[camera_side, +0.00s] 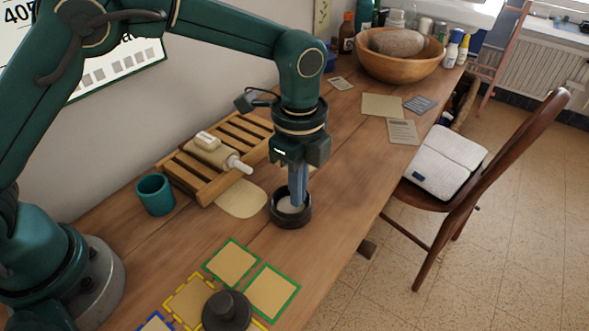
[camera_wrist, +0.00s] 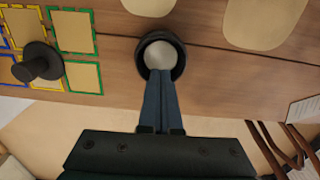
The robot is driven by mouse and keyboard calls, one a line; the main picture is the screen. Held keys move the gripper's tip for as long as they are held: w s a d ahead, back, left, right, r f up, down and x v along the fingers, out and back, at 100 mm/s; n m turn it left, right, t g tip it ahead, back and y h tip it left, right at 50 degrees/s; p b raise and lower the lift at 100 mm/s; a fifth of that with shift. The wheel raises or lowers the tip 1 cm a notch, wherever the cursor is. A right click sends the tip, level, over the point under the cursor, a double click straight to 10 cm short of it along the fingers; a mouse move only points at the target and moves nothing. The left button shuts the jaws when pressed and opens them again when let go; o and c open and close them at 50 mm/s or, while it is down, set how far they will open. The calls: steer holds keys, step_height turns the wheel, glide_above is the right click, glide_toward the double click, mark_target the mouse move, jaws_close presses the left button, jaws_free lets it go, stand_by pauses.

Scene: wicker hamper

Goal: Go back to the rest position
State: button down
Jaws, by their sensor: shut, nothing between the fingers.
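My gripper (camera_side: 297,203) points straight down with its blue fingers together and nothing between them. Its fingertips are at the opening of a small black round dish (camera_side: 291,220) with pale contents; I cannot tell whether they touch it. In the wrist view the closed fingers (camera_wrist: 161,75) reach the near rim of the dish (camera_wrist: 178,45), and the pale inside shows beyond them. No marker for a rest position shows.
A slatted wooden rack (camera_side: 180,172) with a cream bottle (camera_side: 215,152) and a teal cup (camera_side: 155,194) stand to the left. A black knobbed object (camera_side: 227,308) sits among coloured-frame squares (camera_side: 271,291) in front. A wooden bowl (camera_side: 400,68) is at the back. A chair (camera_side: 487,170) stands right.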

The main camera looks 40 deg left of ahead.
steer(key=a+r+n+t, duration=0.15)
steer(key=a+r, duration=0.25)
steer(key=r, duration=1)
steer(key=s+a+r+n+t, duration=0.2)
steer(key=s+a+r+n, duration=0.2)
steer(key=s+a+r, duration=0.15)
steer(key=s+a+f+n+t, duration=0.2)
steer(key=s+a+f+n, duration=0.2)
steer(key=s+f+n, duration=0.3)
steer(key=s+n, duration=0.2)
steer(key=n, duration=0.3)
steer(key=shift+s+a+f, duration=0.35)
steer(key=shift+s+f, duration=0.05)
